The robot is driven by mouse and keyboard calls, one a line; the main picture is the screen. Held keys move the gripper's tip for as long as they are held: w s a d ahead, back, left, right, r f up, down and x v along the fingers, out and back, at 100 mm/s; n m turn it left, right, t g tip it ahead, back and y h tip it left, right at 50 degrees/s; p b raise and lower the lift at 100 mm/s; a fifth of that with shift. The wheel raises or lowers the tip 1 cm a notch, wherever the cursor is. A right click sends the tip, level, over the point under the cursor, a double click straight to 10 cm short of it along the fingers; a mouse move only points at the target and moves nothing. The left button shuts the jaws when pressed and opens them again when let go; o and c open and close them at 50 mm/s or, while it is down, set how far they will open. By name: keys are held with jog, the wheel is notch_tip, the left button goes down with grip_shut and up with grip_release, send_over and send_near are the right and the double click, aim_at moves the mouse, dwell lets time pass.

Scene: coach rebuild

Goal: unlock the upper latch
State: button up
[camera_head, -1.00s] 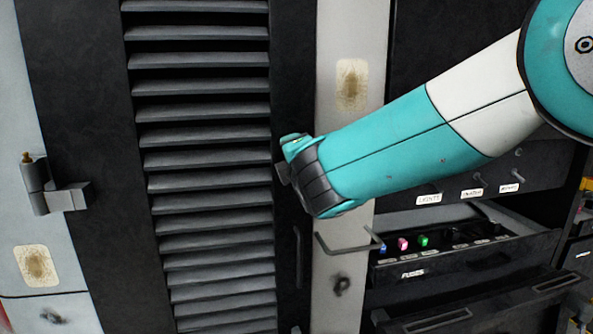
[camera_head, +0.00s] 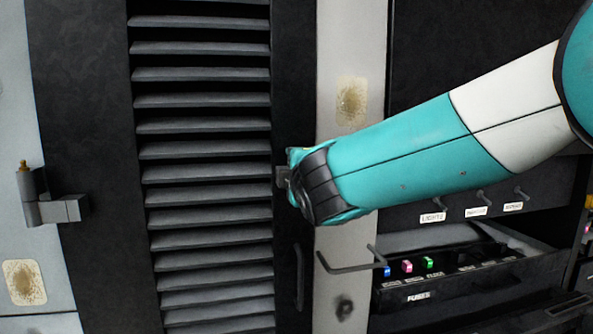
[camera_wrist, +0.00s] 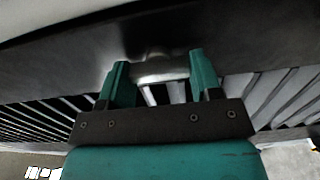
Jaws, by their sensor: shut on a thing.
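The upper latch (camera_wrist: 160,72) shows in the wrist view as a grey metal piece between the two teal fingers of my gripper (camera_wrist: 158,82). My gripper is shut on it. In the head view my gripper (camera_head: 290,178) is at the right edge of the black louvred door, and its own wrist hides most of the latch. A small dark bit of the latch (camera_head: 281,178) shows just left of the fingers. How far the latch is turned cannot be told.
The louvred door (camera_head: 205,150) has a vertical handle (camera_head: 299,277) below my gripper and a hinge (camera_head: 50,205) at left. An open fuse drawer (camera_head: 440,285) with coloured fuses juts out at lower right, its grey bar handle (camera_head: 345,268) beneath my arm. Labelled switches (camera_head: 475,212) sit above it.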

jog(key=o, duration=0.9)
jog(key=shift+b+v, duration=2.75)
jog(key=shift+v, duration=5.95)
